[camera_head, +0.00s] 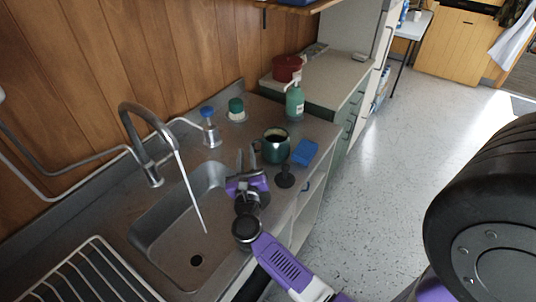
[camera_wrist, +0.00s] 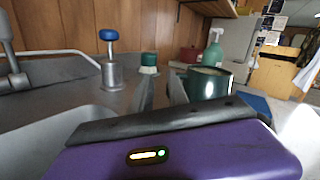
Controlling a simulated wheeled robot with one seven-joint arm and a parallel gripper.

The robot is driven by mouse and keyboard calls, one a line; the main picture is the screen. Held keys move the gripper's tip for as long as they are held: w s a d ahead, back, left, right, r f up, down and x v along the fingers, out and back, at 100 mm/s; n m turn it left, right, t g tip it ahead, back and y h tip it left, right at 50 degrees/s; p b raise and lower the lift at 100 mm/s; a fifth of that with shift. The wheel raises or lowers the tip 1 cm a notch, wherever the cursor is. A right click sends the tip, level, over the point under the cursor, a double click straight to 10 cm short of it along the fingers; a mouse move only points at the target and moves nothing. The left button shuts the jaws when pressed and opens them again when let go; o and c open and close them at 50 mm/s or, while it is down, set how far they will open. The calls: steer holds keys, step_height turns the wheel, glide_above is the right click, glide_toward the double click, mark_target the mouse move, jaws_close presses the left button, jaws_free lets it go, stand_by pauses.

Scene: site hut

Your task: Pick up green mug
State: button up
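The dark green mug (camera_head: 275,148) stands upright on the counter to the right of the sink, with its handle side toward my gripper. It also shows in the wrist view (camera_wrist: 208,84), just beyond the fingers and to the right. My gripper (camera_head: 247,157) is at the sink's right edge, close to the mug's left side. In the wrist view its two fingers (camera_wrist: 162,92) stand apart with nothing seen between them. The right finger overlaps the mug's left edge there, and I cannot tell whether it touches. The mug's lower part is partly hidden by my gripper in the wrist view.
A green pump bottle (camera_head: 294,101), a green-capped jar (camera_head: 236,110) and a blue-topped dispenser (camera_head: 210,128) stand behind. The faucet (camera_head: 140,135) arches over the sink (camera_head: 165,245).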

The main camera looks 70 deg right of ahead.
steer(key=shift+s+a+f+m+g, duration=0.15)
steer(key=shift+s+f+m+g, duration=0.15)
steer(key=shift+f+m, duration=0.3)
steer(key=shift+s+a+f+m+g, duration=0.15)
steer(key=shift+f+m+g, duration=0.15)
steer(key=shift+f+m, duration=0.3)
steer(key=shift+s+d+f+m, duration=0.15)
steer(key=shift+s+m, duration=0.15)
steer(key=shift+m, duration=0.5)
steer(key=shift+s+p+x, duration=0.2)
steer(key=shift+p+x, duration=0.8)
steer(key=shift+x, duration=2.95)
jaws_close()
